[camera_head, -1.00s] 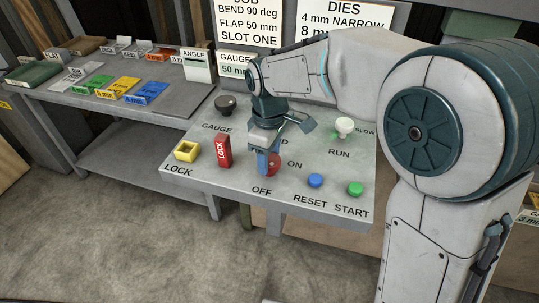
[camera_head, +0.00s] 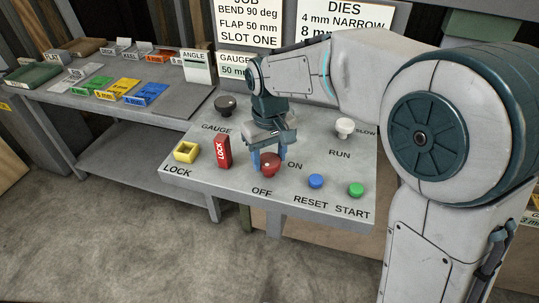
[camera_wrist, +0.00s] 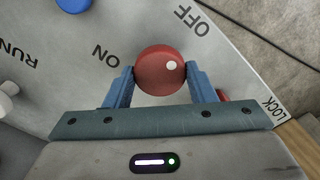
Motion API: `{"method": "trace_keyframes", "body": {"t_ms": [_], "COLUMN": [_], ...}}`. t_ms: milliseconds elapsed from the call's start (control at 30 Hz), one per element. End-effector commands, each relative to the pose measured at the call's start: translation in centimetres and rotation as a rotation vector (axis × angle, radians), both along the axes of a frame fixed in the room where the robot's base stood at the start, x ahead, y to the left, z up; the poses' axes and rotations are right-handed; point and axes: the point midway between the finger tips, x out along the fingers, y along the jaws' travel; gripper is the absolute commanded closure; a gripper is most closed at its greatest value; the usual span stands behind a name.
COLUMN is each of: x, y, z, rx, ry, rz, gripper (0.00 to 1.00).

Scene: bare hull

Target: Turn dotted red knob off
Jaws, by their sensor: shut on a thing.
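The red knob (camera_head: 270,168) stands on the grey panel between the words ON and OFF. It also shows in the wrist view (camera_wrist: 155,78), where its white dot is on the right half of its top, on the side away from ON. My gripper (camera_head: 269,163) is shut on the knob. In the wrist view the blue fingers of my gripper (camera_wrist: 160,78) touch the knob on its left and right sides.
On the panel (camera_head: 220,184), a red LOCK block (camera_head: 222,152) and a yellow square socket (camera_head: 187,152) stand left of the knob. Blue (camera_head: 315,181) and green (camera_head: 355,189) buttons are at right. A black knob (camera_head: 226,106) and white knob (camera_head: 344,127) are farther back.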

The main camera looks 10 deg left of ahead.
Motion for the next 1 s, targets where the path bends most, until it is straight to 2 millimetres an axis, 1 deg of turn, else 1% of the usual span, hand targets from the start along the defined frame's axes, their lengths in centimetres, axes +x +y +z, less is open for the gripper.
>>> {"method": "trace_keyframes", "body": {"t_ms": [467, 500, 567, 867, 967, 1000], "x": [0.1, 0.1, 0.1, 0.0, 0.1, 0.1], "y": [0.1, 0.1, 0.0, 0.0, 0.0, 0.1], "z": [0.2, 0.2, 0.1, 0.2, 0.8, 1.3], "rx": [0.003, 0.003, 0.003, 0.001, 0.002, 0.002], "ry": [-0.004, -0.003, -0.003, -0.002, -0.002, -0.002], "rz": [-0.015, -0.015, -0.015, -0.013, -0.013, -0.013], "gripper": [0.73, 0.44, 0.28, 0.28, 0.28, 0.28]}}
